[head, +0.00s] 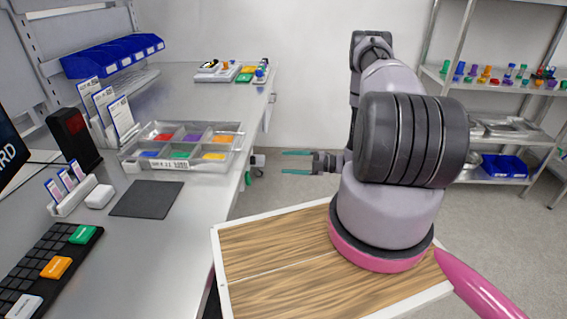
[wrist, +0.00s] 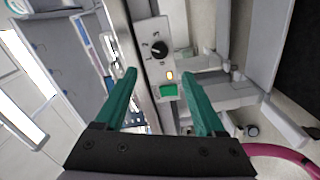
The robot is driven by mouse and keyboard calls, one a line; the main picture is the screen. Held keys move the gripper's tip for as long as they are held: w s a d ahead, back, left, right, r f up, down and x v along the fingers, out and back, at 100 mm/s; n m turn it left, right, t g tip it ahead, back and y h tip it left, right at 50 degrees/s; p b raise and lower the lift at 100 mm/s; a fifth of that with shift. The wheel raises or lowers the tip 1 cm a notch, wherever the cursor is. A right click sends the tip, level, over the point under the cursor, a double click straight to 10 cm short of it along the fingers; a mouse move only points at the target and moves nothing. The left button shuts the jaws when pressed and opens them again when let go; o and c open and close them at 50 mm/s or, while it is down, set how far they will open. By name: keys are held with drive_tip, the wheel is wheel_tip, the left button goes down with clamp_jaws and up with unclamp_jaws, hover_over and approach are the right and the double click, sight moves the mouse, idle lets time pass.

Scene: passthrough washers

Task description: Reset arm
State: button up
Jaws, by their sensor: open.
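My arm rises from the wooden-topped base at the right of the head view and is folded, with its wide dark joint towards the camera. My gripper (head: 284,163) points left, towards the edge of the metal bench. Its two green fingers are apart with nothing between them. In the wrist view the fingers of my gripper (wrist: 166,100) are also spread and empty. Beyond them is a control box with a black knob (wrist: 160,49) and a green button (wrist: 168,90).
A compartment tray (head: 180,166) with coloured pieces sits on the bench (head: 190,105), left of my gripper. Blue bins (head: 112,54) are on the bench's back rack. A metal shelf (head: 500,79) with small coloured parts stands at the right. Floor shows between bench and shelf.

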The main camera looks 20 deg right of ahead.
idle(0.3)
drive_tip(key=s+a+r+n+g+h, duration=0.2)
drive_tip(key=a+r+n+g+h, duration=0.15)
drive_tip(key=r+n, duration=0.85)
drive_tip(key=s+a+r+n+g+h, duration=0.2)
drive_tip(key=r+n+g, duration=0.45)
drive_tip(key=r, duration=1.05)
drive_tip(key=s+r+n+t+h, duration=0.9)
drive_tip(key=s+r+n, duration=0.9)
drive_tip(key=r+n, duration=0.2)
drive_tip(key=shift+s+d+r+n+t, duration=0.3)
drive_tip(key=shift+d+n+t, duration=0.1)
drive_tip(key=shift+n+t, duration=0.25)
